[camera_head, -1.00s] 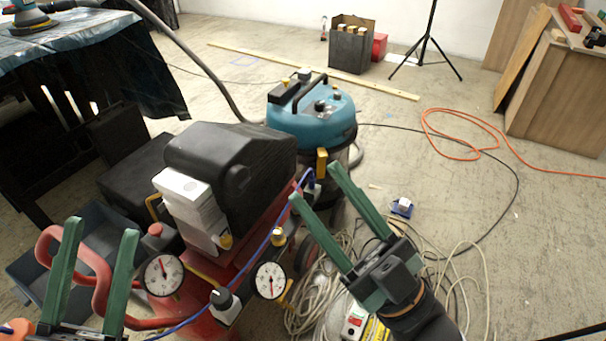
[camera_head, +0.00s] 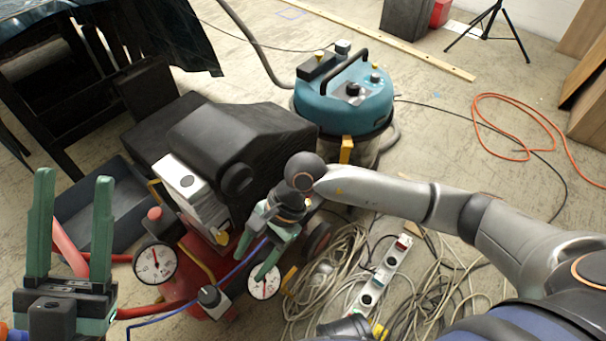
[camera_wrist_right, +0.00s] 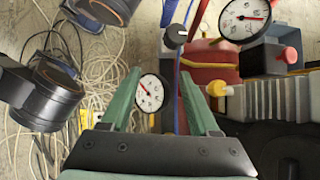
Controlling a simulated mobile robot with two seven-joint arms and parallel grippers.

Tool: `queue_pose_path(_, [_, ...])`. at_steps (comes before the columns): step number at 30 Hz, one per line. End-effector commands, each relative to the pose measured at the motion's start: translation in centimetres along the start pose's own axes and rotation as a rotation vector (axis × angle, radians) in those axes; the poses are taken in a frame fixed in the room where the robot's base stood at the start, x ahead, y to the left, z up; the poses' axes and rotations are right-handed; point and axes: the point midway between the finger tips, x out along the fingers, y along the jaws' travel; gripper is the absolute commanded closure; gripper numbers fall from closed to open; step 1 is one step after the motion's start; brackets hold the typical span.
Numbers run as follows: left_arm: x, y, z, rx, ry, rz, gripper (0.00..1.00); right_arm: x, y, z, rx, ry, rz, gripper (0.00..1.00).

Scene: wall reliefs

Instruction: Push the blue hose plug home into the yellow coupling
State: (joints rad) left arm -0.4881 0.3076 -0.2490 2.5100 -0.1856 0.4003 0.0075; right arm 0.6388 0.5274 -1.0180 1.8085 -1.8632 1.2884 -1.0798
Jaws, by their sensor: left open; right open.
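The blue hose (camera_head: 185,317) runs from the lower left across the red compressor (camera_head: 205,308) and up under my right gripper (camera_head: 247,266). It also shows in the right wrist view (camera_wrist_right: 178,55), running between the open green fingers. I cannot make out its plug end. A small yellow fitting (camera_head: 222,238) sits by the white block; a yellow piece (camera_wrist_right: 218,90) shows right of the fingers in the wrist view. I cannot tell whether either is the coupling. My right gripper is open, pointing down over the compressor front. My left gripper (camera_head: 74,176) is open and empty, fingers up.
Two dial gauges (camera_head: 155,263) (camera_head: 264,281) stand close to the right gripper. A black motor cover (camera_head: 240,145) and a teal vacuum (camera_head: 343,95) lie behind. Tangled cables and a power strip (camera_head: 383,272) cover the floor at right. Open floor lies farther back.

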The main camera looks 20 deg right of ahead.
Motion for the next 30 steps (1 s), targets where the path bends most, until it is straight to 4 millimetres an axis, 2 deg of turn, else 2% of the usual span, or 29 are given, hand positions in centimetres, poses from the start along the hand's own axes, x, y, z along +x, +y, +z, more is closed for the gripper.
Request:
queue_pose_path(1, [0.3, -0.2, -0.4, -0.001, 0.001, -0.001, 0.5, -1.8, -1.5, -4.1, -0.087, 0.181, 0.003, 0.39])
queue_pose_path(3, [0.5, -0.3, -0.6, -0.003, 0.003, -0.003, 0.5, -4.5, -3.0, -9.2, -0.187, 0.402, 0.029, 0.39])
queue_pose_path(6, [0.7, -0.5, -0.8, -0.005, 0.005, -0.005, 0.5, -9.1, -4.7, -14.7, -0.281, 0.663, 0.078, 0.39])
queue_pose_path(9, [0.8, -0.6, -1.0, -0.007, 0.007, -0.006, 0.5, -13.1, -5.8, -18.1, -0.33, 0.842, 0.125, 0.39])
queue_pose_path(12, [0.8, -0.6, -1.0, -0.007, 0.009, -0.006, 0.5, -15.3, -6.2, -19.8, -0.35, 0.938, 0.156, 0.39])
queue_pose_path(15, [0.5, -0.4, -0.7, -0.007, 0.009, -0.005, 0.5, -15.6, -6.3, -21.2, -0.356, 0.973, 0.169, 0.39])
queue_pose_path(24, [-1.1, 0.6, 1.1, 0.003, -0.003, 0.011, 0.5, -12.5, -6.4, -25.5, -0.356, 0.971, 0.167, 0.39])
queue_pose_path(30, [-1.4, 0.9, 1.5, 0.005, -0.007, 0.015, 0.5, -11.8, -6.5, -26.6, -0.358, 0.971, 0.166, 0.39])
